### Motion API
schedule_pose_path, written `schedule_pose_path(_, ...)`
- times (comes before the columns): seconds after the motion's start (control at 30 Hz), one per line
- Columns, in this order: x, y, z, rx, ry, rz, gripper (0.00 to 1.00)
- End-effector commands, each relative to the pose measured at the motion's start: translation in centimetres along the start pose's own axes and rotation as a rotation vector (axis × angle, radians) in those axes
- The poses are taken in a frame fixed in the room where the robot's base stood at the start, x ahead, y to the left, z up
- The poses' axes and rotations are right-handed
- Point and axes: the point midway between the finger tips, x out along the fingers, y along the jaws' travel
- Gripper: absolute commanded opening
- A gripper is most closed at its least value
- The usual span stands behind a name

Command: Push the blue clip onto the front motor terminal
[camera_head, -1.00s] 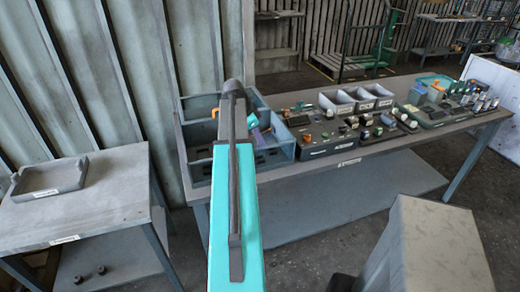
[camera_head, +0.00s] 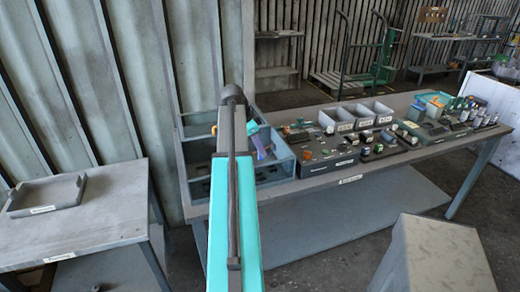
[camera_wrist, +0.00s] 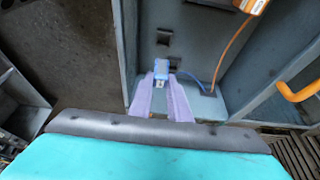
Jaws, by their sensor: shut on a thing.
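In the wrist view, my gripper (camera_wrist: 162,88) has two purple fingers shut on the blue clip (camera_wrist: 161,67). A small pale metallic part shows just below the clip, between the fingers. A blue wire (camera_wrist: 197,82) runs beside the clip to the right. The clip is over the inside of the blue-grey housing (camera_wrist: 205,35); I cannot tell whether it touches anything. In the head view, my arm hides part of the housing (camera_head: 276,170), and a purple finger (camera_head: 262,148) shows inside it. I cannot pick out the front motor terminal.
An orange wire (camera_wrist: 233,42) and a curved orange tube (camera_wrist: 296,93) are to the right in the wrist view. Grey bins (camera_head: 336,121) and parts trays stand right of the housing on the bench. A side table (camera_head: 95,222) with a shallow tray is at left.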

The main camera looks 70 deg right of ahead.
Motion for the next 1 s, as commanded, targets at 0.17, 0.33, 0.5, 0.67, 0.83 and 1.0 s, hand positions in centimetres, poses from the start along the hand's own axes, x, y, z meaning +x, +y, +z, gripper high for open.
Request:
schedule_pose_path(0.17,0.0,0.0,0.1,-0.001,0.000,-0.001,0.03)
schedule_pose_path(0.33,-0.7,-0.5,1.2,-0.022,0.000,-0.009,0.03)
schedule_pose_path(0.5,-2.4,-1.5,4.1,-0.074,0.000,-0.032,0.03)
schedule_pose_path(0.67,-4.8,-2.7,8.4,-0.148,0.000,-0.063,0.03)
schedule_pose_path(0.83,-7.7,-3.5,13.3,-0.235,0.000,-0.099,0.03)
schedule_pose_path(1.0,-10.4,-3.9,18.0,-0.316,0.000,-0.131,0.03)
